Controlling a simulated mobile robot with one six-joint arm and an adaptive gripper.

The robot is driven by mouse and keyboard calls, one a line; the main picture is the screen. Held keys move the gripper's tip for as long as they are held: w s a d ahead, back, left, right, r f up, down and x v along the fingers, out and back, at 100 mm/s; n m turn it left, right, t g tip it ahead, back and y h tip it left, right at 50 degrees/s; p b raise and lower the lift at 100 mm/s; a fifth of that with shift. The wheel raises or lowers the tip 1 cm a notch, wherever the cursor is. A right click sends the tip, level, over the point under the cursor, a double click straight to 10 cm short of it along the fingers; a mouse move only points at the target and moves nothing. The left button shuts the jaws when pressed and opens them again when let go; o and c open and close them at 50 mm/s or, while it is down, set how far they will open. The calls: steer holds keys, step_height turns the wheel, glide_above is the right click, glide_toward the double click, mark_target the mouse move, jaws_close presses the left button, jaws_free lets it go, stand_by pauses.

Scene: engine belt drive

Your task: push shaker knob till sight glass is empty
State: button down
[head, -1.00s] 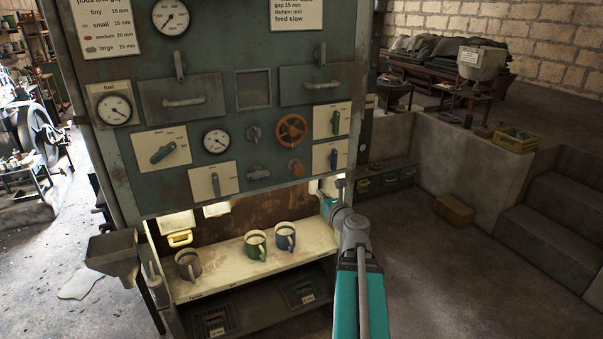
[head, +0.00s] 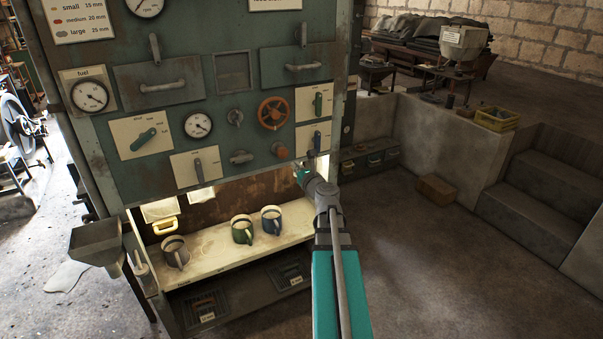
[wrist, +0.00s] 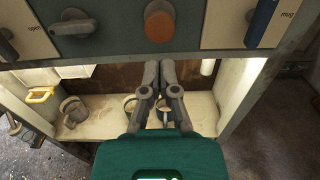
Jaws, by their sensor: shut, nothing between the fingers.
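An orange-brown round knob (head: 279,149), which looks like the shaker knob, sticks out low on the green panel, below the orange handwheel. It shows at the top centre of the wrist view (wrist: 159,24). My gripper (head: 299,168) is just below and right of it in the head view. In the wrist view my gripper (wrist: 161,72) has its fingers together, empty, below the knob with a visible gap. A framed dark window (head: 233,72) between the two drawer fronts may be the sight glass; I cannot make out its contents.
A grey lever (head: 199,170) and a grey knob (head: 241,157) are left of the orange knob; a blue lever (head: 317,141) is right. A lit shelf (head: 215,249) below holds a grey mug (head: 175,252), a green mug (head: 242,230) and a blue mug (head: 271,220).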

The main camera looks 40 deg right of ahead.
mark_target(284, 153)
steer(key=x, duration=0.7)
steer(key=shift+w, duration=0.25)
steer(key=shift+x, duration=1.45)
steer(key=shift+s+d, duration=0.1)
steer(key=v, duration=1.2)
